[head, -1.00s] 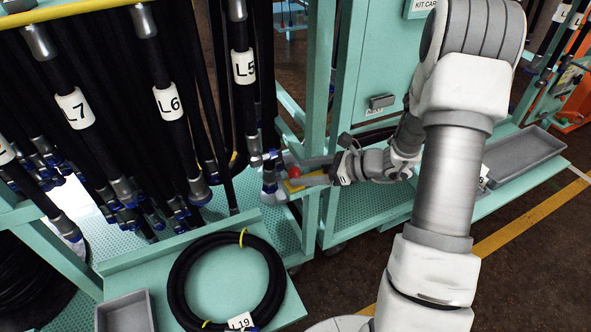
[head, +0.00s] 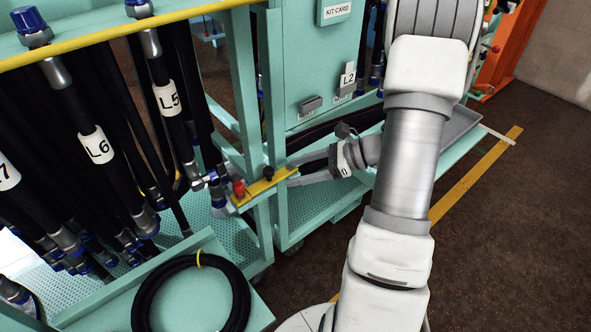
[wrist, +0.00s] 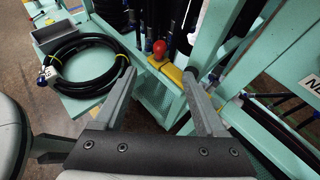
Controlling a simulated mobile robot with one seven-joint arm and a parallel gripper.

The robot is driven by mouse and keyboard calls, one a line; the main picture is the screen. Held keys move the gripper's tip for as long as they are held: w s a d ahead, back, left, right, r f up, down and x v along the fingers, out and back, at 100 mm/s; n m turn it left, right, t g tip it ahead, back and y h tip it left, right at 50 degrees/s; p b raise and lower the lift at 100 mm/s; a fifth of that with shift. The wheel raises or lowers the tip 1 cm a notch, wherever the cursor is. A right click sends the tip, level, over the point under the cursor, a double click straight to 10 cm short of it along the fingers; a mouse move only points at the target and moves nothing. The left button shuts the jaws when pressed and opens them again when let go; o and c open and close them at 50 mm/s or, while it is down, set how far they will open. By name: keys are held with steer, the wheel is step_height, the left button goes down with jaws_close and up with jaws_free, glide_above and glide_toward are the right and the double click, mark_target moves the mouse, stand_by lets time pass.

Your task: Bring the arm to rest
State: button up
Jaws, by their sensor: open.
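My gripper (head: 286,174) is open and its fingers point left toward the teal cart's corner post. In the wrist view my gripper (wrist: 160,82) shows its two fingers spread with nothing between them. A red knob (head: 238,188) sits on a yellow bracket (head: 267,185) at that post, to the left of the fingertips. The red knob (wrist: 159,47) is beyond the fingertips in the wrist view. The gap between the fingertips and the bracket looks small in the head view. My arm reaches down the right of the head view.
Hoses with tags such as L6 (head: 97,147) and L5 (head: 166,96) hang on the left under a yellow rail (head: 120,33). A coiled hose (head: 150,290) lies on a low teal shelf. A teal cabinet with a kit card (head: 337,11) stands behind my gripper. Brown floor (head: 500,230) is open at right.

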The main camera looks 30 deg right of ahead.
steer(key=shift+a, duration=0.1)
steer(key=s+a+r+n+g+h, duration=0.2)
steer(key=s+a+r+n+g, duration=0.15)
steer(key=a+r+n, duration=0.2)
steer(key=s+a+r+n+g+h, duration=0.2)
steer(key=s+a+r+n, duration=0.2)
steer(key=a+n, duration=0.3)
steer(key=s+r+n+t+h, duration=0.3)
steer(key=s+r+n+h, duration=0.3)
steer(key=n, duration=0.5)
step_height(320, 180, up, 2)
steer(key=s, duration=0.2)
steer(key=shift+s+a+n, duration=0.3)
steer(key=shift+s+n, duration=0.05)
steer(key=shift+s+d+r+n+t+h, duration=0.15)
steer(key=shift+s+r+n+t+h, duration=0.05)
steer(key=shift+r+n+t+h, duration=0.2)
steer(key=shift+c, duration=0.3)
